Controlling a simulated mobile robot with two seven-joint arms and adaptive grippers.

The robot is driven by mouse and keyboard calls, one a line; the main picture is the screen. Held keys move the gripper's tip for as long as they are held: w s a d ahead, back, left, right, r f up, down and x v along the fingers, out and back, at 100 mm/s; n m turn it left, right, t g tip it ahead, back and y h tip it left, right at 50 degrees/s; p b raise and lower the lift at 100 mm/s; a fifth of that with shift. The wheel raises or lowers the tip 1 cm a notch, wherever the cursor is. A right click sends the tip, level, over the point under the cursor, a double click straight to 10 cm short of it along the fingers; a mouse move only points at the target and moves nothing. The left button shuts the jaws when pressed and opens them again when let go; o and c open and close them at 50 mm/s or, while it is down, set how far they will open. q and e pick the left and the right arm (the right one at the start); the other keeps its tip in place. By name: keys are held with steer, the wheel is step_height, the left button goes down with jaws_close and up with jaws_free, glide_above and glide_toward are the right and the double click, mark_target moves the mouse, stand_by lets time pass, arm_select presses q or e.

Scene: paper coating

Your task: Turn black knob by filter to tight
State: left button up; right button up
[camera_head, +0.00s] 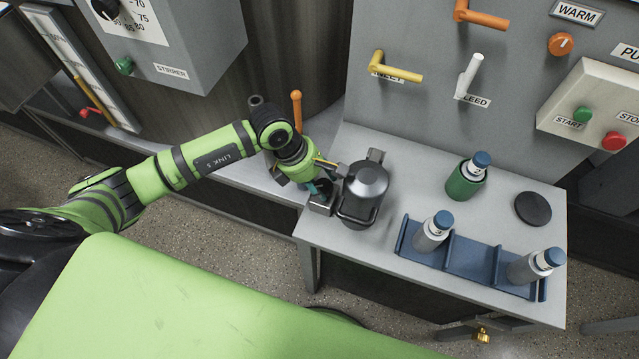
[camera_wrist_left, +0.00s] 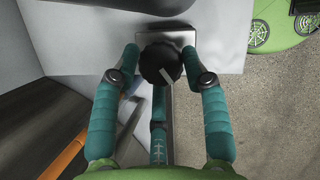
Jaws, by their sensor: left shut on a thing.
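The filter (camera_head: 366,188) is a dark grey domed canister at the left end of the grey table. My left gripper (camera_head: 319,187) reaches in from the left, just left of the filter. In the left wrist view the black knob (camera_wrist_left: 160,62) is round and ribbed, with a short white mark on its face pointing toward the lower right. It sits on a pale metal block (camera_wrist_left: 178,38). The teal fingers of my left gripper (camera_wrist_left: 161,66) are closed around the knob from both sides. In the head view the gripper largely hides the knob. My right gripper is not in view.
A green holder (camera_head: 465,183) with a bottle, a black disc (camera_head: 533,208) and a blue rack (camera_head: 468,256) with two bottles stand right of the filter. A grey panel with yellow (camera_head: 398,68) and white (camera_head: 469,76) handles rises behind. An orange lever (camera_head: 296,108) stands close behind my left gripper.

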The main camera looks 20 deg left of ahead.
arm_select(q)
steer(key=shift+s+a+f+m+g+b, duration=0.1)
steer(key=shift+s+f+m+g+b, duration=0.2)
steer(key=shift+m+b, duration=0.1)
steer(key=o, duration=1.1)
steer(key=shift+w+r, duration=0.1)
steer(key=shift+r, duration=0.2)
steer(key=v, duration=1.1)
steer(key=shift+a+r, duration=0.2)
steer(key=shift+r, duration=0.1)
